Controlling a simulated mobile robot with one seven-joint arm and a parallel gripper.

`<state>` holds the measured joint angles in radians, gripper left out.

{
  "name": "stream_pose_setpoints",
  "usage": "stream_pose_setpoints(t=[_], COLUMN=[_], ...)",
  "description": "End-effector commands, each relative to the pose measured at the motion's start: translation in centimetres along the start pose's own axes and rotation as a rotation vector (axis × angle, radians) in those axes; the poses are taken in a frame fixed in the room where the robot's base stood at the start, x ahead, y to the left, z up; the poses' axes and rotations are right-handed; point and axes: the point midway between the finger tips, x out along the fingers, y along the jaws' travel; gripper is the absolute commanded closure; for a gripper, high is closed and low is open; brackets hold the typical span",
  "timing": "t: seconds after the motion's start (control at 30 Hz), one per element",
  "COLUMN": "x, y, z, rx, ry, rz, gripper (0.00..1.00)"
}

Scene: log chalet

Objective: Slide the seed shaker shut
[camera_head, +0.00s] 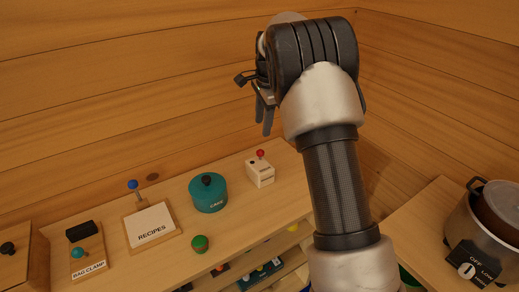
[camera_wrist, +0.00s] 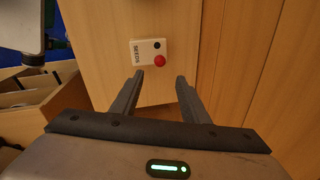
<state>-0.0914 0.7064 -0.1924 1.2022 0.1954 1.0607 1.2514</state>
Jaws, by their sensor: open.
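The seed shaker (camera_head: 260,173) is a small white box with a red knob on top, standing on the wooden counter. My gripper (camera_head: 266,124) is open and empty in the air above and behind the shaker in the head view. In the wrist view the gripper (camera_wrist: 160,78) has its two fingers spread, with the shaker beyond the fingertips. Nothing touches the shaker.
Log walls close off the back; a metal cooker (camera_head: 487,245) stands right.

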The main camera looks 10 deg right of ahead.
Motion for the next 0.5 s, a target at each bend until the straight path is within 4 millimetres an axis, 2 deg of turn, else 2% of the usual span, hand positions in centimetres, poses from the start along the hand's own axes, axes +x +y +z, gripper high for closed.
stream_pose_setpoints(t=[0.03,0.3,0.5], x=[1.3,7.2,10.8], y=[0.1,0.1,0.1], z=[0.0,0.0,0.0], rx=[0.000,0.000,-0.001], ry=[-0.001,-0.001,-0.001], rz=[0.005,0.004,0.003], gripper=[0.59,0.59,0.59])
